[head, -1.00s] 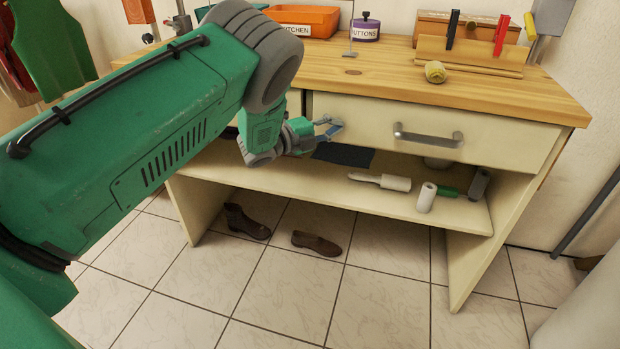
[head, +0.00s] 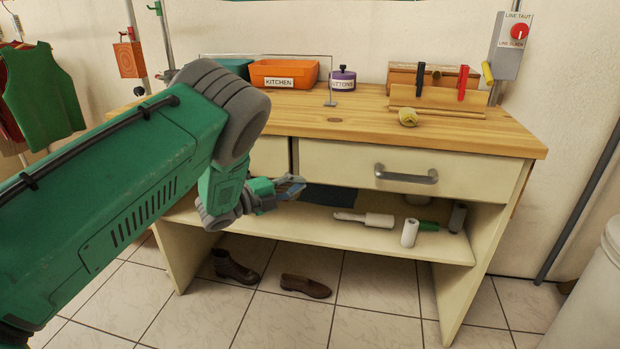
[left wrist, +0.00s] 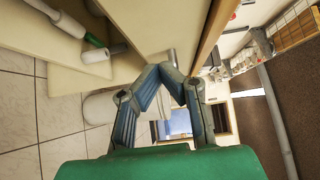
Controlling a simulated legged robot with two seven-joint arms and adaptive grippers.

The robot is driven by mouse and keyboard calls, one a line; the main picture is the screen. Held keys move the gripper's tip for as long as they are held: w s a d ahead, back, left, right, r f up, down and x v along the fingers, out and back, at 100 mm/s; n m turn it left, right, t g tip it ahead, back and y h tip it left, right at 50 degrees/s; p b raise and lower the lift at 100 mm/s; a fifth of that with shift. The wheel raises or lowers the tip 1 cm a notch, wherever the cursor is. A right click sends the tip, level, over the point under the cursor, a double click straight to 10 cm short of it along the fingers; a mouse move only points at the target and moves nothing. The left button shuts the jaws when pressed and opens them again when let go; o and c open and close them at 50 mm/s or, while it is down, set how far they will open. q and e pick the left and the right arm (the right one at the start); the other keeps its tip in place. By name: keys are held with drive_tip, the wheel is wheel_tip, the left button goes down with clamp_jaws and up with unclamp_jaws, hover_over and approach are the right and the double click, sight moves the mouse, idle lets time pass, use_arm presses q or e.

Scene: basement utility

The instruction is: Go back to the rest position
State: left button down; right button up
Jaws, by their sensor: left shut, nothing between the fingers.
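My left arm comes in from the left in the head view. My left gripper (head: 292,188) is in front of the workbench, near the gap between its two drawers, and it holds nothing. In the left wrist view the fingers of the left gripper (left wrist: 168,68) meet at their tips with nothing between them. The workbench (head: 440,131) has a wooden top and two cream drawers. The right drawer (head: 330,165) is shut or nearly so. My right gripper is in neither view.
An orange KITCHEN bin (head: 284,74), a purple BUTTONS pot (head: 343,80) and a yellow roll (head: 408,117) are on the top. Rollers (head: 410,232) lie on the lower shelf. Brown shoes (head: 306,286) are on the floor. A pale cylinder (head: 590,300) stands at right.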

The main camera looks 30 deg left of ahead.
use_arm(q)
drive_tip(key=shift+p+v, duration=0.3)
drive_tip(key=shift+v, duration=1.85)
drive_tip(key=s+d+f+n+g+y+p, duration=0.15)
drive_tip(key=s+f+n+g+y, duration=0.5)
drive_tip(key=s+f+n, duration=0.85)
drive_tip(key=s+d+f+n+g+y, duration=0.1)
drive_tip(key=s+d+n+g, duration=0.1)
drive_tip(key=s, duration=0.7)
drive_tip(key=s+d+f+n+g+y+p, duration=0.1)
drive_tip(key=s+d+f+n+g, duration=0.1)
drive_tip(key=s, duration=0.7)
drive_tip(key=s+d+f+n+g+y+p, duration=0.1)
drive_tip(key=s+n+g, duration=0.3)
drive_tip(key=s, duration=0.5)
drive_tip(key=shift+d+f+n, duration=0.25)
drive_tip(key=shift+d+n, duration=0.05)
drive_tip(key=shift+d, duration=0.5)
drive_tip(key=shift+s, duration=0.15)
